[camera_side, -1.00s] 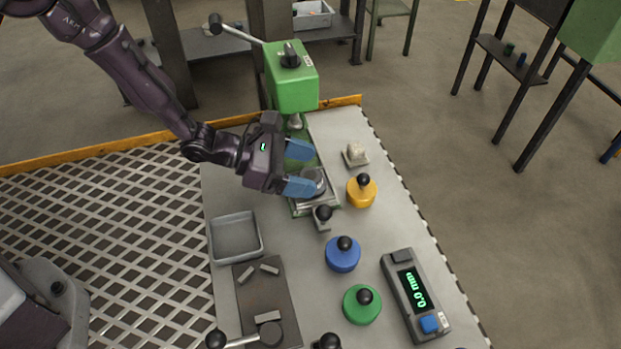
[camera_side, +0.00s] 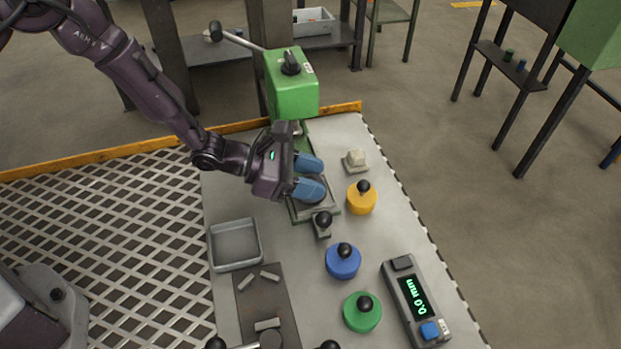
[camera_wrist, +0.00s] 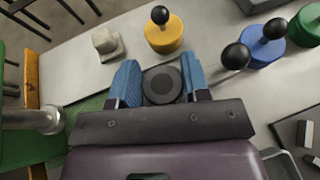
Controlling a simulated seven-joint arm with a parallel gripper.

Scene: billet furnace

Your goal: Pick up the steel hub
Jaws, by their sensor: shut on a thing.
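The steel hub (camera_wrist: 162,85) is a dark grey round piece with a raised ring in its middle. In the wrist view it sits between the blue fingers of my gripper (camera_wrist: 161,82), which are shut on its two sides. In the side view my gripper (camera_side: 311,176) is low over the plate of the green press (camera_side: 291,84), and its fingers mostly cover the hub. A part of the hub's edge may show beneath the fingers. I cannot tell whether the hub still touches the plate.
A yellow knobbed disc (camera_side: 361,200) and a small pale block (camera_side: 355,160) stand close on the right. A small black-knobbed clamp (camera_side: 322,224) is just in front. A blue disc (camera_side: 343,263), green disc (camera_side: 362,313), gauge (camera_side: 413,302) and grey tray (camera_side: 235,245) lie nearer.

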